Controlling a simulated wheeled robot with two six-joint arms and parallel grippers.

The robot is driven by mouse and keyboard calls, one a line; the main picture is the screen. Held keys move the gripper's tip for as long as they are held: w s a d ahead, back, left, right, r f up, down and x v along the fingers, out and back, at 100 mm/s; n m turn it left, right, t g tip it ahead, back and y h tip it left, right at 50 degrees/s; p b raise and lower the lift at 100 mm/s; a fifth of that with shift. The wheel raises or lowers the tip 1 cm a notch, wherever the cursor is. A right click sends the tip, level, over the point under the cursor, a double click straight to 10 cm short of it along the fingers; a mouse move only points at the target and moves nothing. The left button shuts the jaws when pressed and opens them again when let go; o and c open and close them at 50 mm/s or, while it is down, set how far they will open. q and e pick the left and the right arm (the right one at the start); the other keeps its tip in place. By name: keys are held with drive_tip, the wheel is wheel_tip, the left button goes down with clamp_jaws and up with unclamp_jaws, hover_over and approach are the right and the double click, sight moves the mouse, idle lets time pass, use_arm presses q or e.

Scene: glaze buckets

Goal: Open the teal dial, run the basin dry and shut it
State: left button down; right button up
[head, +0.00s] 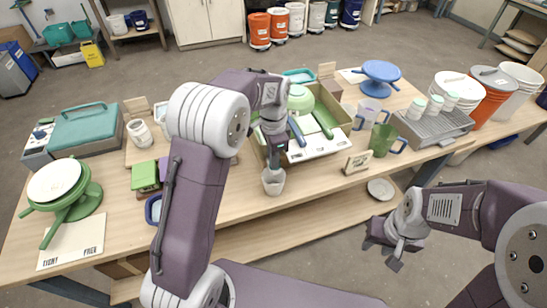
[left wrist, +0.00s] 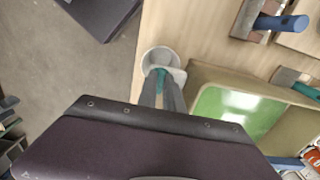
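The olive-tan basin (head: 338,107) stands mid-table in the head view. In the left wrist view the basin (left wrist: 205,75) shows glossy green glaze on its floor; its depth is unclear. The teal dial (left wrist: 160,74) is at the basin's front side. A small whitish cup (head: 273,184) is below it, and it also shows in the left wrist view (left wrist: 158,55). My left gripper (left wrist: 160,84) points down with its fingers close together on either side of the dial, seemingly shut on it. My right gripper (head: 386,254) is open and empty, off the table's front edge.
A green mug (head: 384,140) and a card sign (head: 359,163) stand right of the basin. A grey rack with white cups (head: 434,106) is further right. Green blocks (head: 145,176) lie left of my left arm. A lower shelf (head: 300,218) runs below the tabletop.

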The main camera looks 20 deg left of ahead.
use_arm(q)
drive_tip(key=shift+r, duration=0.1)
drive_tip(key=shift+r+n+p, duration=0.1)
drive_tip(key=shift+n+p, duration=0.5)
drive_tip(key=shift+p, duration=0.05)
drive_tip(key=shift+r+n+p, duration=0.1)
drive_tip(key=shift+n+p, duration=0.85)
drive_tip(key=shift+n, duration=0.25)
drive_tip(key=n+p, duration=0.3)
drive_tip(key=n, duration=0.2)
drive_tip(key=shift+d+n, duration=0.15)
drive_tip(key=shift+n, duration=0.15)
drive_tip(key=n+p, duration=0.1)
drive_tip(key=n, duration=0.2)
drive_tip(key=shift+w+d+p, duration=0.1)
drive_tip(key=shift+p, duration=0.2)
drive_tip(key=shift+n+p, duration=0.45)
drive_tip(key=shift+n, duration=0.85)
drive_tip(key=shift+w+n, duration=0.1)
drive_tip(key=shift+n, duration=0.2)
drive_tip(key=c, duration=1.5)
unclamp_jaws()
drive_tip(key=shift+f, duration=0.2)
